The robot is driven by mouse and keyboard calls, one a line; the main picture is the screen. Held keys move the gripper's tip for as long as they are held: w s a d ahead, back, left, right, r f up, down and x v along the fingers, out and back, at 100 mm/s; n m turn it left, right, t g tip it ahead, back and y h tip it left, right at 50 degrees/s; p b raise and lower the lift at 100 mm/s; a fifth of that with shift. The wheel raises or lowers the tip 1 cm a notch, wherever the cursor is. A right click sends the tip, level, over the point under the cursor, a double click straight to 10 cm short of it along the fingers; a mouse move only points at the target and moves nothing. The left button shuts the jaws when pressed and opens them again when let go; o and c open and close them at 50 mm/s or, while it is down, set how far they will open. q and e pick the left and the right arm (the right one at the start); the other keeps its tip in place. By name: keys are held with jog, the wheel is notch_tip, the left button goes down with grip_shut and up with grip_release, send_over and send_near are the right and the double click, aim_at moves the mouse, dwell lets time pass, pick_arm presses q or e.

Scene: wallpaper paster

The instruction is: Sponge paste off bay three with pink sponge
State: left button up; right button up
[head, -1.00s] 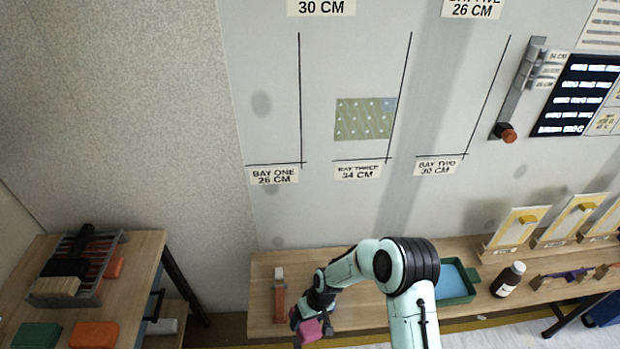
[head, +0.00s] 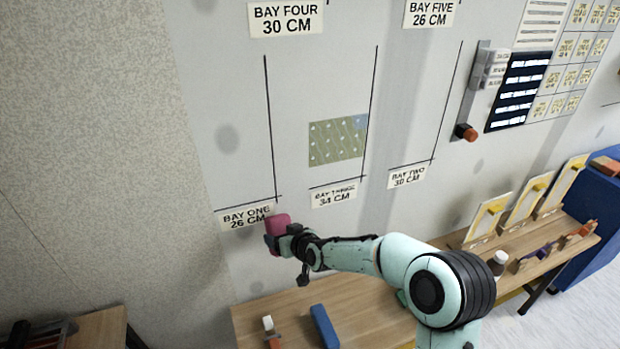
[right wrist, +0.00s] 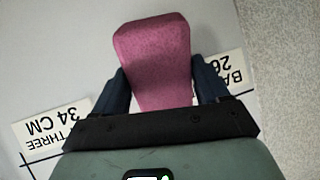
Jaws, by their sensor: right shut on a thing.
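My right gripper (head: 279,240) is shut on the pink sponge (head: 278,222), in front of the wall by the "BAY ONE 26 CM" label (head: 246,217). In the right wrist view the sponge (right wrist: 154,60) sits between both fingers and stands out beyond them. I cannot tell whether it touches the wall. Bay three is the wall panel over the "BAY THREE 34 CM" label (head: 334,195). A green dotted paper piece (head: 337,142) with a small blue corner is on that panel, up and right of the gripper. Any paste is not clearly visible. My left gripper is not in view.
A wooden bench (head: 375,319) runs below the wall. A blue block (head: 324,327), an orange-handled tool (head: 271,330) and a bottle (head: 498,262) are on it. Yellow-and-white boards (head: 488,220) stand at the right. A second table (head: 100,328) is at lower left.

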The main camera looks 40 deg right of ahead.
jog(key=s+d+r+t+h+b, duration=0.1)
jog(key=d+r+t+h, duration=0.1)
jog(key=r, duration=0.8)
jog(key=s+d+r+m+t+h+b, duration=0.1)
jog(key=d+r, duration=0.4)
jog(key=r, duration=0.6)
jog(key=shift+s+r+t+h, duration=0.15)
jog(key=shift+s+t+h, duration=0.4)
jog(key=shift+t+h, duration=0.55)
jog(key=shift+x, duration=1.2)
jog(key=shift+x, duration=1.25)
dwell(0.6)
dwell(0.5)
jog(key=shift+s+d, duration=0.3)
jog(key=shift+d, duration=0.65)
jog(key=shift+s+d, duration=0.35)
jog(key=shift+d, duration=0.6)
jog(key=shift+s+d, duration=0.3)
jog(key=shift+d, duration=0.65)
